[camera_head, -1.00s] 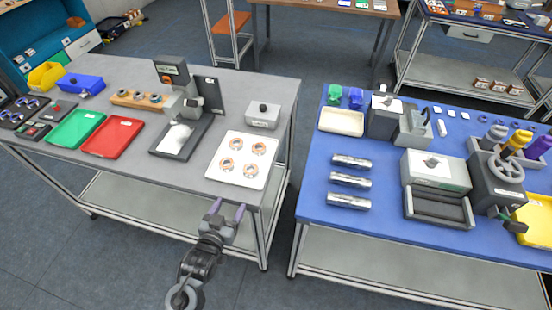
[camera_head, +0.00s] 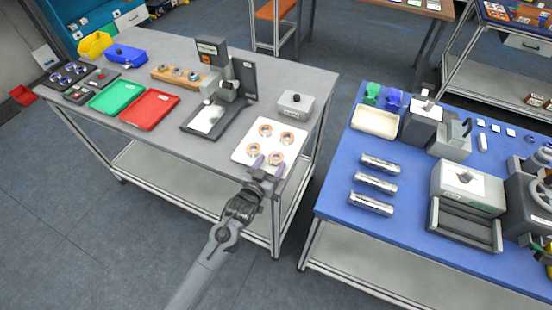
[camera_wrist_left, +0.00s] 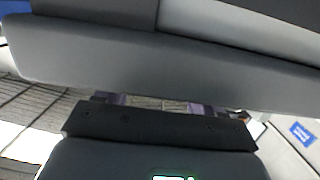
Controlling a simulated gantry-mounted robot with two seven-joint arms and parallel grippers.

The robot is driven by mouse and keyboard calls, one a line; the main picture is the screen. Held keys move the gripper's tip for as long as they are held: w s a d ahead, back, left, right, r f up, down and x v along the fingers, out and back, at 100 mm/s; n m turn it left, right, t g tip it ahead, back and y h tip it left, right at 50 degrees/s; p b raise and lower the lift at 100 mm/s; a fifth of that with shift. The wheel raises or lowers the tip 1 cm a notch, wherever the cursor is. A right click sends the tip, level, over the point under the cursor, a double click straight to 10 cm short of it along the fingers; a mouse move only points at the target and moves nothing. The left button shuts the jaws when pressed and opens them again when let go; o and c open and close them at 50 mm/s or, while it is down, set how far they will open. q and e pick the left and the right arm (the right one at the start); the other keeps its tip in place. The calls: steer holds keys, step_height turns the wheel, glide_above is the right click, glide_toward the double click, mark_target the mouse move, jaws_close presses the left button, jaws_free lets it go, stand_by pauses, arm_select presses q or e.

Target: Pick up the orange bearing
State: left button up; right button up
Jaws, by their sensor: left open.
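Several orange-rimmed bearings lie on a white square tray (camera_head: 240,152) at the right end of the grey table. The far bearing (camera_head: 265,130) and the right bearing (camera_head: 287,138) show clear of my gripper. The left bearing (camera_head: 257,150) and the near bearing (camera_head: 276,157) are close to my fingertips. My left gripper (camera_head: 267,161) has its purple fingers open over the tray's near edge, with no bearing visibly held. In the left wrist view its fingers (camera_wrist_left: 155,102) show apart, but my own gripper body hides most of the scene. My right gripper is out of view.
A grey box with a black knob (camera_head: 296,103) stands behind the tray. A press-like device (camera_head: 215,105), a red tray (camera_head: 150,110) and a green tray (camera_head: 117,97) are to the left. A blue table (camera_head: 335,190) with metal cylinders (camera_head: 376,183) stands across a gap.

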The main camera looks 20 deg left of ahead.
mark_target(276, 158)
arm_select(q)
steer(key=shift+w+d+f, duration=0.1)
steer(key=shift+w+f, duration=0.05)
steer(key=shift+w, duration=0.95)
steer(key=c, duration=0.9)
